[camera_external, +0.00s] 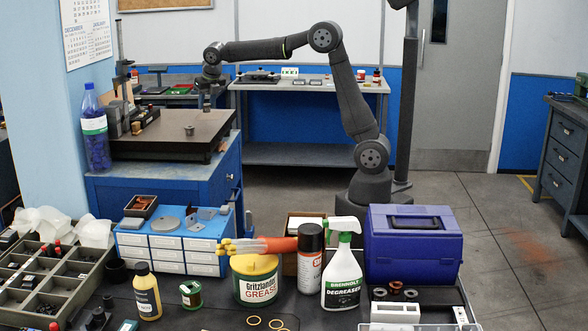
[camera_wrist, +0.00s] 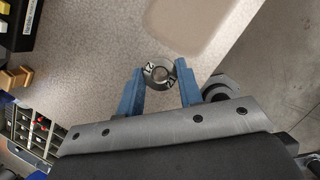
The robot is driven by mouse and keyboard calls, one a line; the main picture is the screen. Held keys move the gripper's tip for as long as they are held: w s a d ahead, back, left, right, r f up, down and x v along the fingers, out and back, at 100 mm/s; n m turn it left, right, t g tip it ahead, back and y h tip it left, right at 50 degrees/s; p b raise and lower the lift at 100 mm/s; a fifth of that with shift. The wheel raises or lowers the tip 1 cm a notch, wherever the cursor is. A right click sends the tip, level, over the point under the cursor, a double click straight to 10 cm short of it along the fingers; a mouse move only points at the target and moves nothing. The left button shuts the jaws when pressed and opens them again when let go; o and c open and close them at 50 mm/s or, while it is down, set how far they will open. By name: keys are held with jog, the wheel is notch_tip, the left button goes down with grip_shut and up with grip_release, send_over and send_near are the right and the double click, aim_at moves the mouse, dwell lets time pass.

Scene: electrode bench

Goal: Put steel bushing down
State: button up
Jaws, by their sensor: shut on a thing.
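My gripper (camera_wrist: 160,82) is shut on a steel bushing (camera_wrist: 158,72), a grey ring with dark markings, held between its two blue fingers in the wrist view. In the external view my gripper (camera_external: 207,105) is above the right part of the dark flat plate (camera_external: 155,127) on the blue cabinet; the held bushing is too small there to make out clearly. A second grey round part (camera_wrist: 221,87) shows right of the fingers in the wrist view, partly hidden by my gripper. A small grey part (camera_external: 189,130) stands on the plate in the external view.
Dark blocks (camera_external: 118,118) and a blue bottle (camera_external: 94,130) stand at the plate's left side. The plate's middle is mostly clear. A drawer unit (camera_external: 165,243), a grease tub (camera_external: 255,279) and a blue case (camera_external: 413,245) fill the front bench.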

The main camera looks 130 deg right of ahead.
aim_at(208, 105)
jog(key=shift+f, duration=1.85)
jog(key=shift+f, duration=0.1)
jog(key=o, duration=1)
jog(key=v, duration=1.2)
